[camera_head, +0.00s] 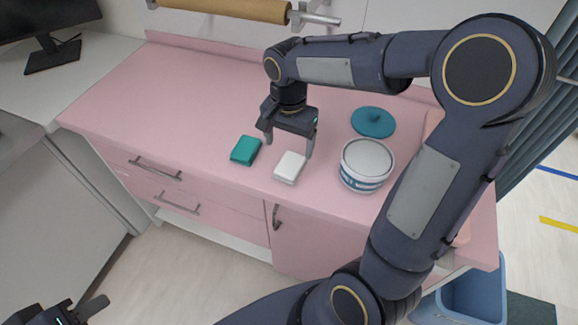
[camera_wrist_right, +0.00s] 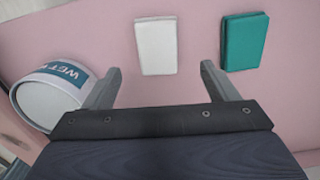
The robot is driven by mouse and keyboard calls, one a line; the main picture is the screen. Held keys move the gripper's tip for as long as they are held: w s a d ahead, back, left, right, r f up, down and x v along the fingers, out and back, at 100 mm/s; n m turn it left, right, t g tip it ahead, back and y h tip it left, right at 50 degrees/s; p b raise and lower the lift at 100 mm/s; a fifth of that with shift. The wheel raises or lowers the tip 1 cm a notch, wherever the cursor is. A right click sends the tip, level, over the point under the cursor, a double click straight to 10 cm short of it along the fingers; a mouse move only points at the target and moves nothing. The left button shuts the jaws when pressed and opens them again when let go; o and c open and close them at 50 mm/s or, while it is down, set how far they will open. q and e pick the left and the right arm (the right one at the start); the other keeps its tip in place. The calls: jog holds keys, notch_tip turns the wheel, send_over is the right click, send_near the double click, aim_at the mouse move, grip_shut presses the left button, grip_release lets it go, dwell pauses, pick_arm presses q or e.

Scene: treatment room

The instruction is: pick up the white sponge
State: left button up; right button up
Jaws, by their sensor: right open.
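The white sponge (camera_head: 290,167) lies flat on the pink counter near its front edge, between a teal sponge and a white tub. My right gripper (camera_head: 289,146) is open and empty, pointing down just above and behind the white sponge. In the right wrist view the white sponge (camera_wrist_right: 156,46) lies ahead of the open fingers (camera_wrist_right: 160,82), roughly centred in the gap between them, and no finger covers it. My left gripper (camera_head: 80,308) shows only partly at the bottom left corner, away from the counter; its jaw state is unclear.
The teal sponge (camera_head: 245,150) lies left of the white one. The labelled white tub (camera_head: 366,166) stands to the right, with a teal lid (camera_head: 373,122) behind it. The pink counter (camera_head: 160,95) is clear at left. A blue bin (camera_head: 475,290) stands on the floor.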

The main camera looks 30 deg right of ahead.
aim_at(290, 164)
notch_tip(290, 164, down, 7)
jog(key=shift+s+d, duration=0.1)
jog(key=shift+s, duration=0.05)
pick_arm(q)
jog(key=shift+w+r, duration=0.3)
jog(key=shift+w, duration=0.1)
pick_arm(e)
jog(key=shift+c, duration=0.3)
jog(key=c, duration=1)
jog(key=shift+r, duration=0.45)
notch_tip(290, 164, up, 2)
jog(key=shift+r, duration=0.15)
pick_arm(q)
jog(key=shift+f+b, duration=0.35)
jog(key=shift+f, duration=0.2)
pick_arm(e)
jog(key=s+d+r, duration=0.2)
jog(key=s+r, duration=0.1)
jog(key=s, duration=0.1)
jog(key=s+d+r, duration=0.2)
jog(key=s+r, duration=0.1)
jog(key=s, duration=0.1)
jog(key=s+d+r, duration=0.2)
jog(key=s+r, duration=0.2)
jog(key=shift+s, duration=0.35)
